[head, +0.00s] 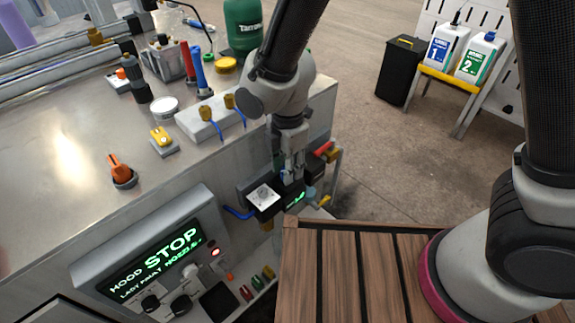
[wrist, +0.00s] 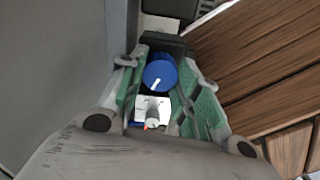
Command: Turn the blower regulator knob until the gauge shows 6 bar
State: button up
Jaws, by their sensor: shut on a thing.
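The blue regulator knob (wrist: 160,72) has a white pointer line and sits between my gripper's fingers in the wrist view. My gripper (wrist: 163,78) is shut on it, with green-padded fingers on either side. In the head view my gripper (head: 292,172) points down at the regulator unit on the bench's front side, and its fingers hide most of the knob. A white square face (head: 264,196) with small dark marks lies just left of the fingers. A small green-lit display (head: 296,198) shows below them. I cannot read a pressure value on either.
A red-handled part (head: 322,149) and yellow fittings are close right of my gripper. A blue hose (head: 238,213) runs at the left. A control panel (head: 155,257) reads "HOOD STOP". My wooden-slatted deck (head: 345,275) is just below the unit. Open floor lies right.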

jog(key=m, duration=1.2)
jog(key=shift+w, duration=0.1)
jog(key=m, duration=0.9)
jog(key=shift+m, duration=0.3)
jog(key=m, duration=0.4)
jog(key=shift+m, duration=0.3)
jog(key=m, duration=0.4)
jog(key=shift+m, duration=2)
